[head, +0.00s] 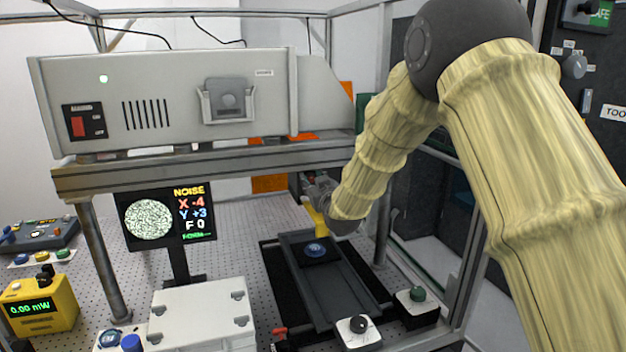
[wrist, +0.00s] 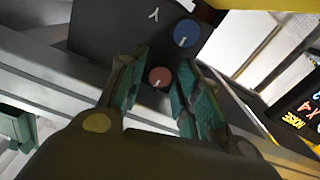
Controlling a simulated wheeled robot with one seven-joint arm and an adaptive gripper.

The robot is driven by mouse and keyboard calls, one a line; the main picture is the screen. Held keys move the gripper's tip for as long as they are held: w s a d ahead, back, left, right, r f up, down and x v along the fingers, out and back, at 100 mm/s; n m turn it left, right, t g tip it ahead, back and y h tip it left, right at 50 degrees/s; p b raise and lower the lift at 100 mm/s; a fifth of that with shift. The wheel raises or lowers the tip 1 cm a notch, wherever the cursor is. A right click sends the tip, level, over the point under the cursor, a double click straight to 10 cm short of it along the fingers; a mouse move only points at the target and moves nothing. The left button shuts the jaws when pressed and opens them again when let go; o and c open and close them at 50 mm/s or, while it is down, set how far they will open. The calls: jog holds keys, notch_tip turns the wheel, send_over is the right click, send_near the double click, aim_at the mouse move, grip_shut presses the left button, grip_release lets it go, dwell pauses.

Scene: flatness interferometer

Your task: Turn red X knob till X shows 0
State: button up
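The red knob (wrist: 159,77) shows in the wrist view, with a pale pointer line, on a dark grey block (wrist: 115,25). A larger blue knob (wrist: 187,33) sits beside it on the same block. My gripper (wrist: 163,62) is open, with one green-padded finger on each side of the red knob. I cannot tell whether either finger touches it. In the head view my gripper (head: 318,190) is beneath the instrument's shelf, and the red knob is hidden. The screen (head: 195,212) reads NOISE, X -4, Y +3, F 0, beside a round speckled picture (head: 148,218).
A grey housing (head: 165,100) on a metal beam (head: 200,175) lies above my gripper. Below are a dark stage (head: 335,285) and a white box (head: 203,312). A yellow power meter (head: 40,305) stands at left. Frame posts (head: 100,260) limit the sides.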

grip_shut()
jog(key=m+b, duration=0.1)
jog(key=b, duration=0.1)
jog(key=shift+d+f+m+b, duration=0.1)
jog(key=shift+f+m+b, duration=0.1)
jog(key=shift+m+b, duration=0.2)
jog(key=shift+r+m+b, duration=0.2)
jog(key=shift+m+b, duration=0.25)
jog(key=shift+m, duration=0.25)
grip_release()
jog(key=v, duration=1.2)
